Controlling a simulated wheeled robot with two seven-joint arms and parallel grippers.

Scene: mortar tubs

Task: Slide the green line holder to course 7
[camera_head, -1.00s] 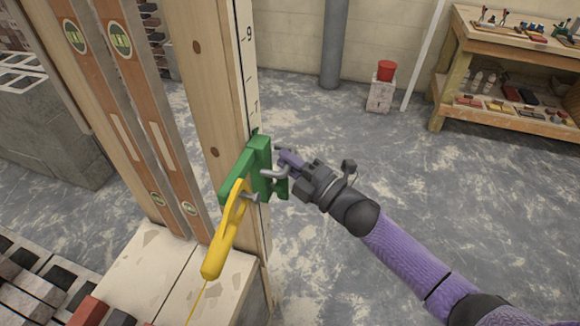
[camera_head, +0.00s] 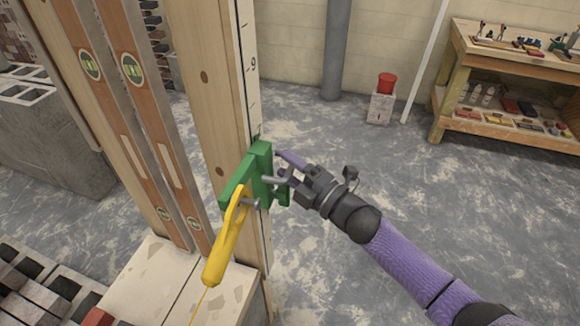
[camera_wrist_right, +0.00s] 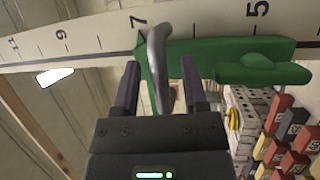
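The green line holder (camera_head: 252,178) sits on the front edge of the timber post, with its upper end beside the 7 of the black-marked scale (camera_head: 250,75). In the right wrist view the holder (camera_wrist_right: 235,55) has its pointed end right by the 7. A grey hooked handle (camera_wrist_right: 157,65) sticks out from it. My right gripper (camera_wrist_right: 162,85) has its fingers on either side of this handle, with a gap showing at each side, so it is open around it. In the head view my right gripper (camera_head: 288,172) is at the holder's right side. My left gripper is not in view.
A yellow line winder (camera_head: 228,240) hangs from the holder, its line running down. Two spirit levels (camera_head: 130,70) stand against the post. Bricks lie at lower left.

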